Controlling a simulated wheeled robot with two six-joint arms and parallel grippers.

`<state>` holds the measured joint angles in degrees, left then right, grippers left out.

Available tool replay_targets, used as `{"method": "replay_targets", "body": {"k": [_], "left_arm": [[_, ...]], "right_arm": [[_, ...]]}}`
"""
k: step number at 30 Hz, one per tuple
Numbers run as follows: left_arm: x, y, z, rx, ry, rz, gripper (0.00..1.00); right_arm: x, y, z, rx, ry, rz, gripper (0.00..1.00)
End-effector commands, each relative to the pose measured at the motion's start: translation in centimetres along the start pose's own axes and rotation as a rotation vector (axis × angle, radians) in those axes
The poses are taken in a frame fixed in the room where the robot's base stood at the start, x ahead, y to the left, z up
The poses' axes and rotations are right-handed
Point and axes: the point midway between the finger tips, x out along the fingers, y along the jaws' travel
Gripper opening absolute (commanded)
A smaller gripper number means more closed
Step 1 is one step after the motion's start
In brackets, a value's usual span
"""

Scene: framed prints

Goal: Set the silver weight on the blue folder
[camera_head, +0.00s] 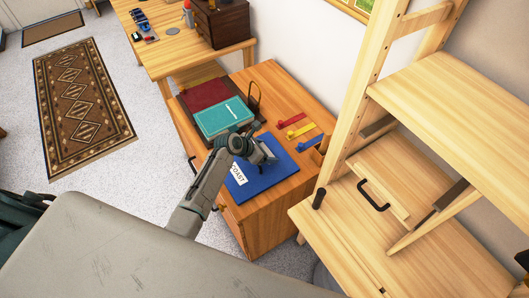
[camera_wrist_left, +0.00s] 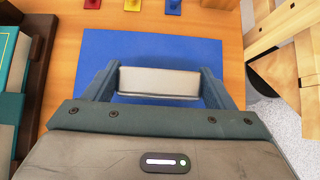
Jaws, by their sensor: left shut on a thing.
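The blue folder (camera_head: 268,181) lies flat on the wooden cabinet top, with a white label at its left. It also fills the middle of the left wrist view (camera_wrist_left: 205,50). My left gripper (camera_head: 263,153) is over the folder. In the left wrist view its two fingers are shut on the silver weight (camera_wrist_left: 160,82), a pale grey block held crosswise between them. The weight is over the folder; I cannot tell whether it touches it. In the head view the weight is not clearly distinguishable at the gripper. My right gripper is not in view.
A teal book (camera_head: 222,117) and a dark red book (camera_head: 203,95) lie in a dark tray behind the folder. Red, yellow and blue hooks (camera_head: 300,130) lie to the right. A wooden shelf unit (camera_head: 440,120) stands close on the right.

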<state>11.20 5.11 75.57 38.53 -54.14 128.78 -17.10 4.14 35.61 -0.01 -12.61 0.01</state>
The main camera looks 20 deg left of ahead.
Motion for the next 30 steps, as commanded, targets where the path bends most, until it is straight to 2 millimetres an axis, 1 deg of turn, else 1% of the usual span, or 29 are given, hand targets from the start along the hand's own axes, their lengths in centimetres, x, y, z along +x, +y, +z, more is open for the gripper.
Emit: {"method": "replay_targets", "body": {"k": [4, 9, 12, 24, 25, 27, 28, 30], "left_arm": [[0.2, 1.4, 0.4, 0.000, -0.002, 0.003, 0.39], [2.0, 1.1, -1.5, -0.002, 0.000, 0.000, 0.39], [2.6, 1.1, -2.0, -0.001, -0.001, 0.000, 0.39], [3.0, 1.1, -2.4, 0.000, -0.002, 0.001, 0.39], [3.0, 1.1, -2.5, 0.000, -0.001, 0.001, 0.83], [3.0, 1.1, -2.5, 0.000, -0.001, 0.001, 0.97], [3.0, 1.1, -2.5, 0.000, -0.001, 0.001, 0.99], [3.0, 1.1, -2.5, 0.000, -0.001, 0.001, 0.99]], "right_arm": [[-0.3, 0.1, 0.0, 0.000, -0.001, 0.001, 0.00], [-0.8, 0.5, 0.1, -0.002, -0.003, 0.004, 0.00], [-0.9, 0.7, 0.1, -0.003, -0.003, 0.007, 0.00], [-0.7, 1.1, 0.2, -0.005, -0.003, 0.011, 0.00], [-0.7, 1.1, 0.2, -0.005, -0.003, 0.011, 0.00], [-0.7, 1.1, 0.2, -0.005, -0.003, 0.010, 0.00], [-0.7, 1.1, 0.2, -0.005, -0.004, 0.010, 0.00], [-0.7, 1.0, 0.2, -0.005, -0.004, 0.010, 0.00]]}}
